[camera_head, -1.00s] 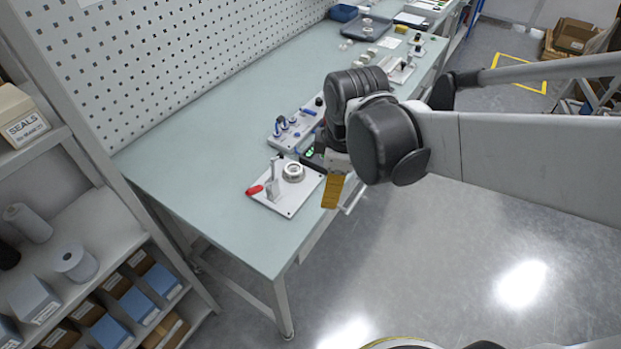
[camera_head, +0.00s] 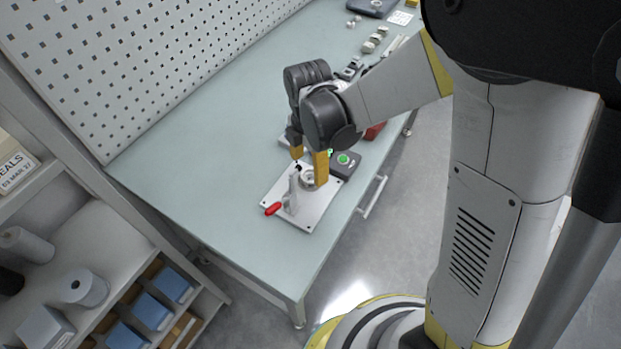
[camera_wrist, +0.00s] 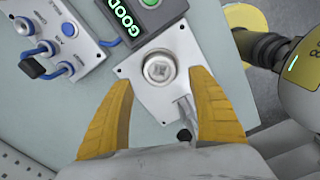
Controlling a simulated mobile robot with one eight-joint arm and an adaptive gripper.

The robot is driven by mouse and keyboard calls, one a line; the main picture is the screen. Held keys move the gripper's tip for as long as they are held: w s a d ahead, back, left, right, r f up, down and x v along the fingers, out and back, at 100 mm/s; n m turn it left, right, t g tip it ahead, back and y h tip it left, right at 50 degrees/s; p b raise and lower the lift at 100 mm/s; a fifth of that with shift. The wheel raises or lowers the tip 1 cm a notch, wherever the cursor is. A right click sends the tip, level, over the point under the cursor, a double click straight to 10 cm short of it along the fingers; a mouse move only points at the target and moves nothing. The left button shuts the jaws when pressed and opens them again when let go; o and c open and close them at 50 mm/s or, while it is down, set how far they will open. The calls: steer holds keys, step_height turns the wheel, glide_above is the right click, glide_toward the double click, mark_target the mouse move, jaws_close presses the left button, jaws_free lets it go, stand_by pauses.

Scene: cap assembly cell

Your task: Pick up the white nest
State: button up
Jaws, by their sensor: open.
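The white nest (camera_head: 308,178) is a round pale ring with a metallic centre, sitting on a light fixture plate (camera_head: 312,214) near the front edge of the bench. In the wrist view, the nest (camera_wrist: 158,69) lies in the upper middle, on the plate (camera_wrist: 160,102). My gripper (camera_head: 308,168) is open above it, with its yellow fingers pointing down. In the wrist view, its two fingertips (camera_wrist: 160,78) lie on either side of the nest with gaps. Whether the fingers are down to the nest's height I cannot tell.
A clamp with a red handle (camera_head: 272,209) stands on the plate beside the nest. A box with a lit GOOD display (camera_wrist: 124,14) adjoins the plate. The near left bench top is clear.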

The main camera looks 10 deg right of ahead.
mark_target(309, 178)
step_height(309, 178, down, 4)
steer(key=shift+f+b, duration=0.15)
steer(key=shift+b, duration=0.65)
steer(key=c, duration=1.3)
steer(key=shift+c, duration=0.4)
steer(key=shift+r, duration=0.2)
